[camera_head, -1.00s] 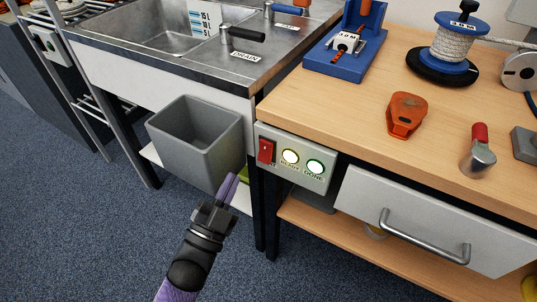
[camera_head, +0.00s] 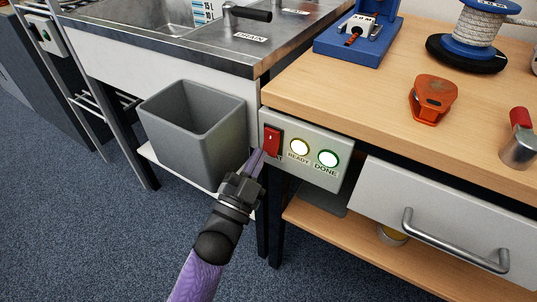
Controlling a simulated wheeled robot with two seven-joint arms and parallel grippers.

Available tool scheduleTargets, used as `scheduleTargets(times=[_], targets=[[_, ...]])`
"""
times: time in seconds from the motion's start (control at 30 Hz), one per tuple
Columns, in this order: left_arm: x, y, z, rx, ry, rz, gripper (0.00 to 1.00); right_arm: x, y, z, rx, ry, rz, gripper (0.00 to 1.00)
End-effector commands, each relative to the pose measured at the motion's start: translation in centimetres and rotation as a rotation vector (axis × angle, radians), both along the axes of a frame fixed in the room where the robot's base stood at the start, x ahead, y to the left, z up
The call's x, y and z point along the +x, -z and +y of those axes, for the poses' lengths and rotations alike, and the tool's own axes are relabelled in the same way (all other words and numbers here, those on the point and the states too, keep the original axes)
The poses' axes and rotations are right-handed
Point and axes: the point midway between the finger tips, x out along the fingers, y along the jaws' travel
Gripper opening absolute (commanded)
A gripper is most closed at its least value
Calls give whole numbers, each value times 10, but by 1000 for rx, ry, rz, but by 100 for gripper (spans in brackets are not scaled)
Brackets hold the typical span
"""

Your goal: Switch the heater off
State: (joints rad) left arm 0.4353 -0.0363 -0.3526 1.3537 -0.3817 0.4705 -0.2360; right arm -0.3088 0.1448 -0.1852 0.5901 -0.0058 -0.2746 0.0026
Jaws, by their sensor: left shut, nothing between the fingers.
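A grey control box (camera_head: 309,176) is fixed to the front of the wooden bench. It carries a red rocker switch (camera_head: 272,141) at its left end. Beside the switch are a lit pale yellow lamp marked READY (camera_head: 299,147) and a lit lamp with a green rim marked DONE (camera_head: 327,159). The label under the switch is partly hidden by my fingers. My left gripper (camera_head: 256,161) is shut and empty, its purple fingertips just below and left of the switch. I cannot tell whether they touch it. My right gripper is out of view.
A drawer with a metal handle (camera_head: 455,240) is right of the box. An orange tool (camera_head: 433,98) and a rope spool (camera_head: 476,30) stand on the bench top (camera_head: 370,97).

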Motion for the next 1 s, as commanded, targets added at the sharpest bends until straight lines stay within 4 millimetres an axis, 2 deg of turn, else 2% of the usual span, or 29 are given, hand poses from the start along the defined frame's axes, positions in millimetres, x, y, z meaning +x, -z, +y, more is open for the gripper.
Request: scheduleTargets(times=[0.53,1.0], targets=[[2,0,-2,1,0,-1,0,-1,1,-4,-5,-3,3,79],[2,0,-2,1,0,-1,0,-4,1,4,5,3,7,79]])
